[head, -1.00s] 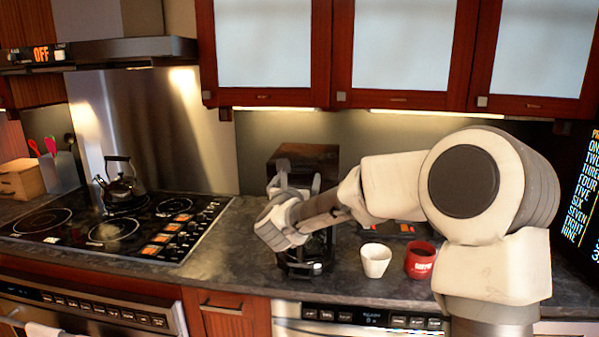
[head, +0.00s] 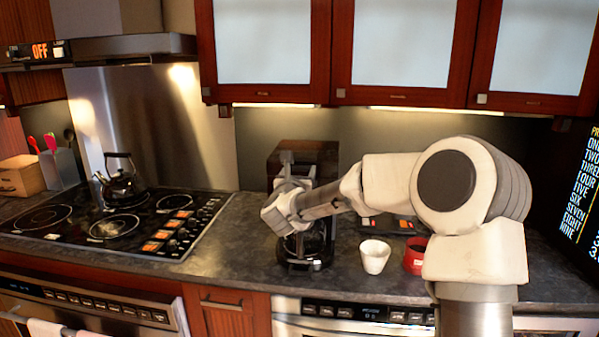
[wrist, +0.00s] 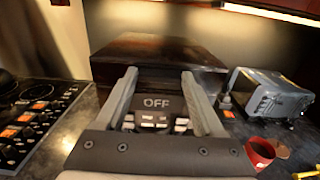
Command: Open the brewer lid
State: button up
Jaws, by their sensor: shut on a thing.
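The brewer is a dark box-shaped machine standing on the counter against the back wall, with a glass pot (head: 305,250) at its base. Its brown, glossy lid (wrist: 160,48) shows in the wrist view, and the lid also shows in the head view (head: 318,150). A front panel (wrist: 157,104) with "OFF" and several pale buttons lies below it. My gripper (wrist: 158,75) is at the front of the brewer, its two fingers apart around the lid's front part and shut on it. In the head view my gripper (head: 298,162) partly hides the brewer's front. The exact contact is hidden.
A white cup (head: 375,257) and a red mug (head: 414,256) stand right of the brewer. A grey appliance (wrist: 268,95) stands at the right in the wrist view. The stove (head: 120,222) with a kettle (head: 121,186) is at the left. Cabinets (head: 400,50) hang above.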

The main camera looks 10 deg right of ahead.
grip_shut()
jog(key=shift+r, duration=0.1)
